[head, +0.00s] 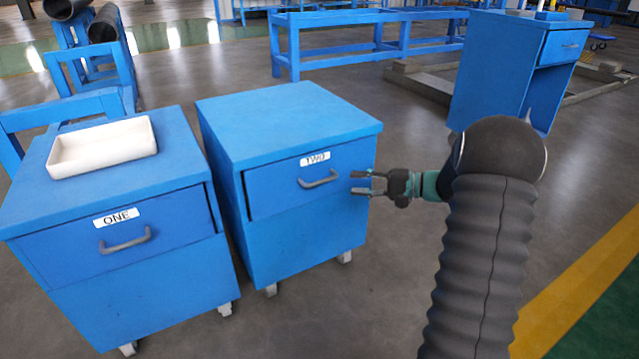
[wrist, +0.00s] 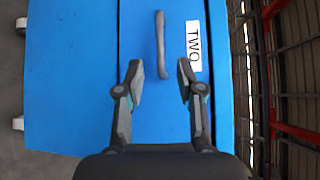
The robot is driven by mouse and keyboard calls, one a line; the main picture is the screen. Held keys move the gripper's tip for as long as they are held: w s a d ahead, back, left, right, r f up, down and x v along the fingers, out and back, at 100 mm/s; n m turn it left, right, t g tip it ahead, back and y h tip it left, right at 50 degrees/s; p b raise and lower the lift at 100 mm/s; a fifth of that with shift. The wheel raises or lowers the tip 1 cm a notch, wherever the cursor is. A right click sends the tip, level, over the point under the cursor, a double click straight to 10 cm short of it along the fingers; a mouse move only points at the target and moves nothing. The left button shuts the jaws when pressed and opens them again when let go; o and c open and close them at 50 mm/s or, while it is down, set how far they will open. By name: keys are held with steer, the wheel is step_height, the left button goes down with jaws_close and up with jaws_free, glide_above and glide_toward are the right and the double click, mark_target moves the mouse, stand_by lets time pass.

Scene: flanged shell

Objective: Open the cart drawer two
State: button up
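The cart labelled TWO (head: 287,130) is a blue box on casters. Its drawer (head: 270,190) looks shut, with a grey bar handle (head: 319,179) under the white TWO label (head: 315,159). My gripper (head: 353,183) is to the right of the handle, pointing left toward it, with its fingers apart. In the wrist view the open, empty fingers (wrist: 160,72) point at the drawer front. The handle (wrist: 161,45) shows between and beyond the fingertips, and the TWO label (wrist: 193,46) is to its right. I see no contact with the handle.
The cart labelled ONE (head: 120,240) stands to the left, with a white tray (head: 102,147) on top and its drawer shut. A blue desk (head: 500,75) stands behind at the right. Blue frames (head: 360,50) are at the back. Floor in front of cart TWO is clear.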

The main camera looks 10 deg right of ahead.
mark_target(323, 182)
steer(key=x, duration=1.1)
jaws_close()
